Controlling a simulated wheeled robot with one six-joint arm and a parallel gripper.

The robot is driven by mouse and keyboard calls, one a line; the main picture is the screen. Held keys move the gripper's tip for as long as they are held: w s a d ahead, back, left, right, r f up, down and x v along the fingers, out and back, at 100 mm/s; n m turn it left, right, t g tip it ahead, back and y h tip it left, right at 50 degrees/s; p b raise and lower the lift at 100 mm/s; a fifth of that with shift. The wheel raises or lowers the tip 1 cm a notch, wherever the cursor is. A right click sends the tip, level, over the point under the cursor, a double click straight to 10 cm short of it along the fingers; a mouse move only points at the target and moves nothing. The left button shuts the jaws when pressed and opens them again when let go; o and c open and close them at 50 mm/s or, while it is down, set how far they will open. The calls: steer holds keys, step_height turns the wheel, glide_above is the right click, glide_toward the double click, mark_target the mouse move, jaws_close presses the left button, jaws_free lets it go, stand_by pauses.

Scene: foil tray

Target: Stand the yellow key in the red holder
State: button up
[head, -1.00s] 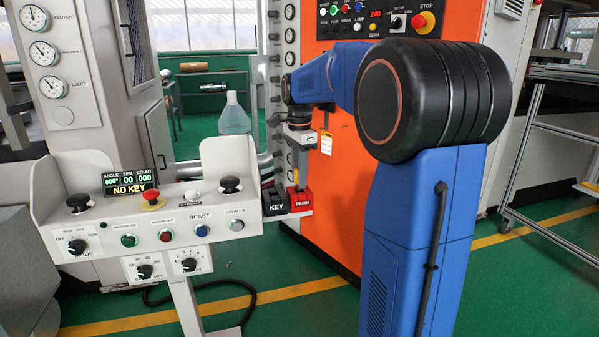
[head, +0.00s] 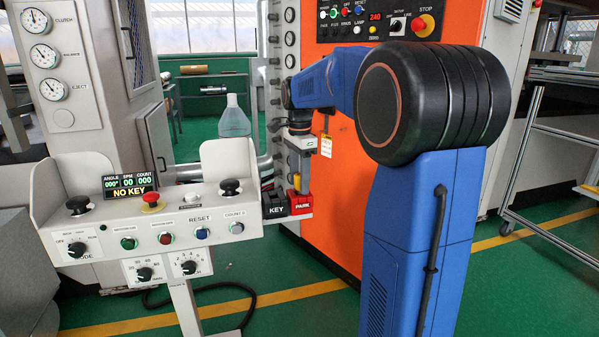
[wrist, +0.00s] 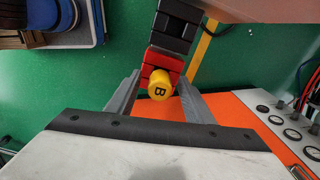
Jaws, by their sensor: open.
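The yellow key shows in the wrist view as a round yellow knob (wrist: 159,86) marked B. It sits over the near end of the red holder (wrist: 163,58); its lower part is hidden beneath the knob. My gripper (wrist: 156,92) is open, with one finger on each side of the knob and gaps visible. In the head view my gripper (head: 300,167) points down just above the red holder (head: 300,204), labelled PARK.
A black holder labelled KEY (head: 275,208) stands directly left of the red one. The control console (head: 165,222) is further left, its display (head: 130,185) reading NO KEY. An orange machine panel (head: 345,180) rises close behind my gripper. A clear bottle (head: 234,120) stands on the console's far side.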

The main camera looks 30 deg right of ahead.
step_height(320, 180, up, 17)
steer(key=shift+r, duration=0.2)
stand_by(0.4)
stand_by(0.4)
steer(key=s+a+f+n+t, duration=0.1)
steer(key=s+a+f+n, duration=0.4)
steer(key=s+f, duration=0.4)
steer(key=s+a+f+n+t, duration=0.2)
steer(key=s+a+f+n, duration=0.3)
steer(key=s+f+n, duration=0.3)
steer(key=s+a+f+n+t, duration=0.1)
steer(key=s+a+f+n, duration=0.4)
steer(key=s+f, duration=0.5)
steer(key=s+n, duration=0.1)
steer(key=s, duration=0.2)
steer(key=shift+a+f+t, duration=0.4)
steer(key=shift+s, duration=0.1)
